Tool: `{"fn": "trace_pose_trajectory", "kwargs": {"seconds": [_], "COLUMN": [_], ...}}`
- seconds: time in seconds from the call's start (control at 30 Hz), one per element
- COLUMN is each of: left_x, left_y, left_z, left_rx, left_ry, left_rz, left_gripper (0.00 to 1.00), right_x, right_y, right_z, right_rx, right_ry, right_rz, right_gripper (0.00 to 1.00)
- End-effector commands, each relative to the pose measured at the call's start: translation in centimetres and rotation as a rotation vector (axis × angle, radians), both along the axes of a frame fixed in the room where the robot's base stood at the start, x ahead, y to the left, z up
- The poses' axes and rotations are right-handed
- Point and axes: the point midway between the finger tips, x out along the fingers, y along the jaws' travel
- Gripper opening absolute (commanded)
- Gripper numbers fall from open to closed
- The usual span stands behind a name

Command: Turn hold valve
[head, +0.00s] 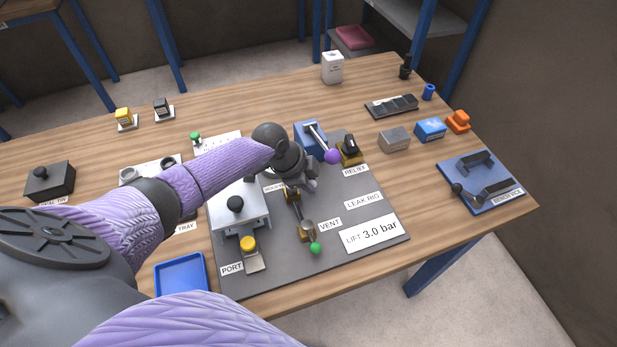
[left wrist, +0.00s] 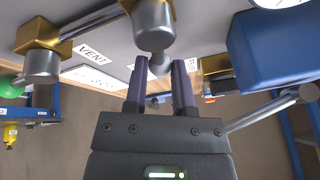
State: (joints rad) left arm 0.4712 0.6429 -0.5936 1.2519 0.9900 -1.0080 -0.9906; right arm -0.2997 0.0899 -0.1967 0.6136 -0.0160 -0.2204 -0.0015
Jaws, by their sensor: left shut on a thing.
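The hold valve, a brass body (head: 292,193) with a grey metal cap, is on the dark rig plate (head: 385,228), partly hidden by my left gripper in the head view. In the left wrist view its grey cap (left wrist: 153,28) is just beyond my fingers. My left gripper (left wrist: 160,72) is shut on the valve's small grey handle, with a dark finger on each side. The handle's far end is hard to make out. It shows in the head view as the dark wrist and gripper (head: 304,182) above the valve. My right gripper is not in view.
The vent valve (head: 306,230) with a green knob (head: 316,248) is close in front. A blue block (head: 308,139) with a purple-knobbed lever (head: 332,156) and the relief valve (head: 348,151) are close behind. The plate's right side is flat around the labels.

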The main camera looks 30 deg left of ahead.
Motion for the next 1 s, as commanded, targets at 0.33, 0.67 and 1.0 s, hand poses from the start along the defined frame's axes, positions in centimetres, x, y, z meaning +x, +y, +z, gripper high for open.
{"fn": "trace_pose_trajectory", "kwargs": {"seconds": [0.33,0.67,1.0], "left_x": [0.20,0.22,0.18], "left_y": [0.20,0.22,0.17], "left_z": [0.04,0.02,0.00], "left_rx": [0.001,0.002,0.001], "left_ry": [-0.001,-0.001,0.000], "left_rz": [0.056,0.056,0.054], "left_gripper": [0.00,0.00,0.66], "right_x": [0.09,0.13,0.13], "right_y": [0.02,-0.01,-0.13], "right_z": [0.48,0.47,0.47], "right_rx": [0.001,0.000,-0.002], "right_ry": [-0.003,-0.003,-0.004], "right_rz": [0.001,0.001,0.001], "right_gripper": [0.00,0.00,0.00]}}
